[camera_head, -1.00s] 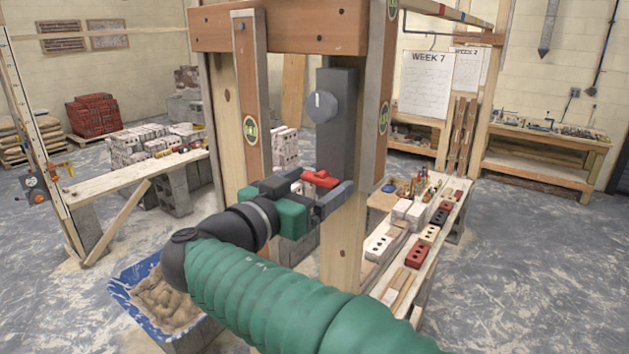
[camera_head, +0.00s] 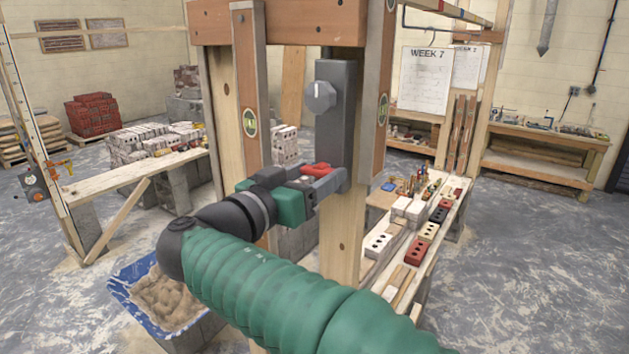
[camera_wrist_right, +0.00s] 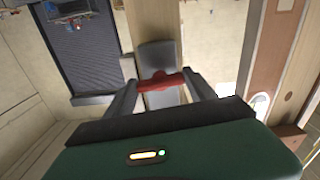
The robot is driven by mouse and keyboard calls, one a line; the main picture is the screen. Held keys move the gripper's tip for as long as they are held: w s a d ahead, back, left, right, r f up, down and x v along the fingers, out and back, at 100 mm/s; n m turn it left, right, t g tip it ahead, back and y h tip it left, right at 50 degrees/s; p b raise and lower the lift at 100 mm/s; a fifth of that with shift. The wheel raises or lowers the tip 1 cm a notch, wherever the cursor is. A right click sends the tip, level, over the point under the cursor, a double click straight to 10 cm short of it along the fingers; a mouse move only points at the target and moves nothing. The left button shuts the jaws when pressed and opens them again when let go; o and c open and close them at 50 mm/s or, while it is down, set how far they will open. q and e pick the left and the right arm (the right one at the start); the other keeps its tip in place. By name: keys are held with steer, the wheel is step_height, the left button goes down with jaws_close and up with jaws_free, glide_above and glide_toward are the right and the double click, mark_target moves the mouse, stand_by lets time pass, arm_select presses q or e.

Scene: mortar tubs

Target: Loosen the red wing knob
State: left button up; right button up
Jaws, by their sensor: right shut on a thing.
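The red wing knob (camera_head: 316,169) sits low on a dark grey upright plate (camera_head: 337,120) fixed to the timber frame. My right gripper (camera_head: 320,178) is shut on the knob, with a finger at each end of it. In the right wrist view the red knob (camera_wrist_right: 161,82) lies crosswise between the two grey fingertips. A round grey dial (camera_head: 320,97) with a white mark is on the plate above the knob. My left gripper is not in view.
Timber posts (camera_head: 349,235) stand close around the plate. A plank bench (camera_head: 425,250) with bricks and tools is to the right. A blue tub (camera_head: 130,288) of mortar stands lower left. Open floor (camera_head: 540,250) lies at the right.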

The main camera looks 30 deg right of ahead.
steer(key=shift+f+n+b, duration=0.3)
steer(key=shift+n+b, duration=0.85)
steer(key=shift+n, duration=0.05)
steer(key=shift+n+b, duration=0.6)
steer(key=shift+n, duration=0.3)
steer(key=n+b, duration=0.2)
steer(key=n, duration=0.6)
steer(key=shift+r, duration=0.15)
steer(key=shift+n+p, duration=0.3)
steer(key=shift+n, duration=2.1)
